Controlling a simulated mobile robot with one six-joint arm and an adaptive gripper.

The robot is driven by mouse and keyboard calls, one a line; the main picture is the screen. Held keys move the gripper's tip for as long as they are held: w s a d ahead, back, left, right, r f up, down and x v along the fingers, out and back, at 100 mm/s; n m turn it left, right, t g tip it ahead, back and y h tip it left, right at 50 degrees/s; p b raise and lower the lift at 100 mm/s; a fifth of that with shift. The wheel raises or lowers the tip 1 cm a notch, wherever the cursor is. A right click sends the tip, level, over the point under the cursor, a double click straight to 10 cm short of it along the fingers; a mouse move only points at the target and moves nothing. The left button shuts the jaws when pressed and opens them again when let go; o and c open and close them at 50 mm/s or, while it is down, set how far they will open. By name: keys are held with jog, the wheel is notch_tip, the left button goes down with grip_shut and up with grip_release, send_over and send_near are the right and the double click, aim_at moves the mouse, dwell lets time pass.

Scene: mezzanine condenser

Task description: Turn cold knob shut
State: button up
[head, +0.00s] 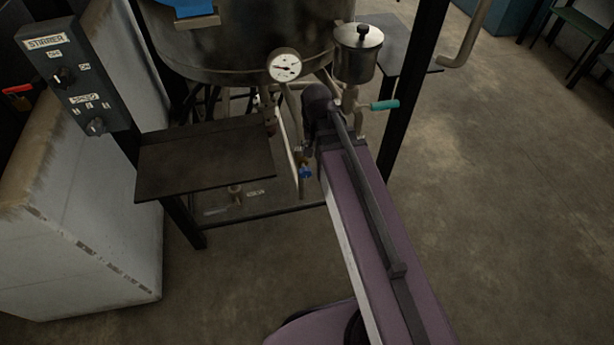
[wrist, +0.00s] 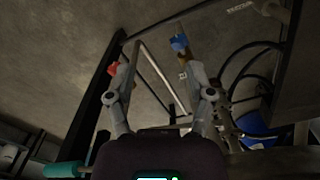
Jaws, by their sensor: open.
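The blue knob (head: 305,173), likely the cold one, sits on a small brass valve under the vessel, just left of my arm. In the wrist view the blue knob (wrist: 179,43) shows beyond the fingertips, nearer the right finger. A red knob (wrist: 113,68) shows beside the left fingertip. My gripper (wrist: 160,72) is open, its two fingers wide apart with nothing between them that I can see held. Whether a finger touches either knob I cannot tell. In the head view my own arm hides most of the gripper.
A steel vessel with a pressure gauge (head: 284,65) stands above. A small lidded pot (head: 358,52) with a teal-handled valve (head: 384,105) is close to my arm. A dark shelf (head: 205,160) and black frame legs surround the valves.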

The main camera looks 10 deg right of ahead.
aim_at(307, 168)
jog(key=w+f+m+b, duration=1.1)
jog(key=w+f+m, duration=0.1)
jog(key=m, duration=0.1)
jog(key=shift+d+f+m, duration=0.15)
jog(key=shift+d+m, duration=0.15)
notch_tip(307, 168, down, 14)
jog(key=b, duration=1.3)
jog(key=shift+b, duration=0.4)
grip_shut()
